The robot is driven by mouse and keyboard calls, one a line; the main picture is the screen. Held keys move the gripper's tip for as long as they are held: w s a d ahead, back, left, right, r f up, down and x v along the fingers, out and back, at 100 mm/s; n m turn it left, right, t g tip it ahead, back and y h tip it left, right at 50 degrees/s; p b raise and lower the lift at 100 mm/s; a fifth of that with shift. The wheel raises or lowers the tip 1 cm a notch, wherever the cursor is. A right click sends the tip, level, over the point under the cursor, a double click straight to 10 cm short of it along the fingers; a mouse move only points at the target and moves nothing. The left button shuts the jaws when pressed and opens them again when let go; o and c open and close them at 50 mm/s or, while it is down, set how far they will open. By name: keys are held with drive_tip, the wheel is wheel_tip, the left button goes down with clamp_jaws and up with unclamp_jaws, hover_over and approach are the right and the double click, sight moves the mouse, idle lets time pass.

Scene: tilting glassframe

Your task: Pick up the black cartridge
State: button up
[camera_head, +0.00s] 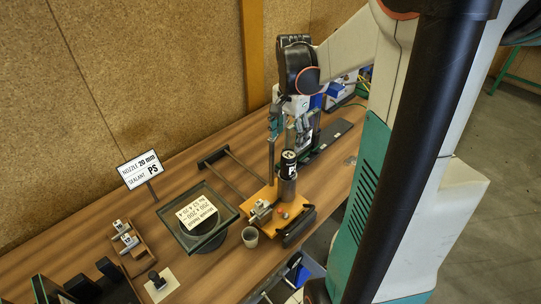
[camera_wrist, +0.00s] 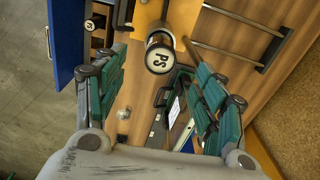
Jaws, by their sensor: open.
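The black cartridge (camera_head: 288,165) stands upright in a grey metal holder on an orange wooden block (camera_head: 262,214). Its round pale end, marked "PS", faces me in the wrist view (camera_wrist: 160,56). My gripper (camera_head: 290,130) is just above the cartridge and points down. In the wrist view my gripper (camera_wrist: 160,88) is open and empty, with one green-padded finger on each side. The cartridge end shows between the fingers, towards the top of the picture. I see no contact. The cartridge's lower part is hidden by the holder.
A sign (camera_head: 140,168) reads "NOZZLE 20 mm, SEALANT PS".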

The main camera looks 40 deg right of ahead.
sight(290, 155)
drive_tip(key=shift+m, duration=0.3)
drive_tip(key=f, duration=0.3)
drive_tip(key=d+f+b, duration=0.1)
drive_tip(key=f, duration=0.3)
drive_tip(key=shift+d, duration=0.2)
drive_tip(key=shift+f, duration=0.65)
drive_tip(key=f, duration=0.4)
drive_tip(key=shift+w+f+b, duration=0.3)
drive_tip(key=shift+w+b, duration=0.05)
drive_tip(key=shift+w, duration=0.05)
drive_tip(key=shift+s+f, duration=0.1)
drive_tip(key=shift+f, duration=0.25)
clamp_jaws()
